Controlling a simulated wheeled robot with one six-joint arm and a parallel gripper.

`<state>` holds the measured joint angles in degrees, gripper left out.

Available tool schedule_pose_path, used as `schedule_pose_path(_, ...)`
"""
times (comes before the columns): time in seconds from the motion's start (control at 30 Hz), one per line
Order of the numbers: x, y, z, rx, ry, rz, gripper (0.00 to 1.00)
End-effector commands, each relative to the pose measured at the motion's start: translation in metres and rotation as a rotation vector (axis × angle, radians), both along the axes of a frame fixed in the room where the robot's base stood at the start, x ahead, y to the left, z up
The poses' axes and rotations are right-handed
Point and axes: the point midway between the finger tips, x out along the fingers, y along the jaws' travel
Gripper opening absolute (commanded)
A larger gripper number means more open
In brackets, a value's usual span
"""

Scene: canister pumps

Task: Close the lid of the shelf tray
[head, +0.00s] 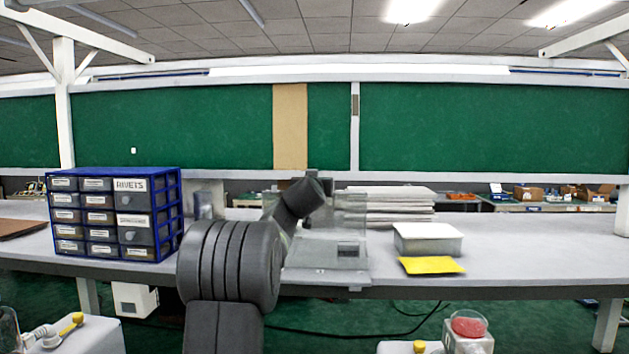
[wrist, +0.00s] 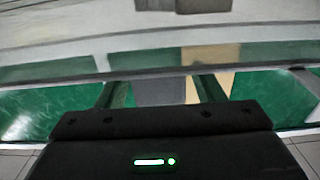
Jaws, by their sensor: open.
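On the bench, just right of my arm in the head view, a low grey tray-like body (head: 325,268) has a dark label on its front. A clear panel (head: 348,212) stands roughly upright above it and looks like a raised lid. My arm covers its left part. I cannot tell for sure that this is the shelf tray. My gripper (wrist: 158,90) is open and empty in the wrist view, its two dark fingers wide apart. In the head view the fingers are hidden behind my arm. The tray cannot be made out in the wrist view.
A blue drawer cabinet (head: 113,214) stands left on the bench. To the right are stacked white panels (head: 388,205), a pale lidded box (head: 428,240) and a yellow sheet (head: 432,265). The bench's right end (head: 550,240) is clear. A red-filled canister (head: 468,325) stands in front.

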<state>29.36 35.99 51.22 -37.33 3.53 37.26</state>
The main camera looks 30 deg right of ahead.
Motion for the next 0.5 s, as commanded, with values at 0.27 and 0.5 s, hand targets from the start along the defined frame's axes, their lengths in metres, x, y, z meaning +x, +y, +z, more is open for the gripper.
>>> schedule_pose_path(0.27,-0.0001,-0.0001,0.0000,0.000,0.000,0.000,0.50)
schedule_pose_path(0.5,-0.0001,0.0000,0.0001,0.000,0.000,0.000,0.03)
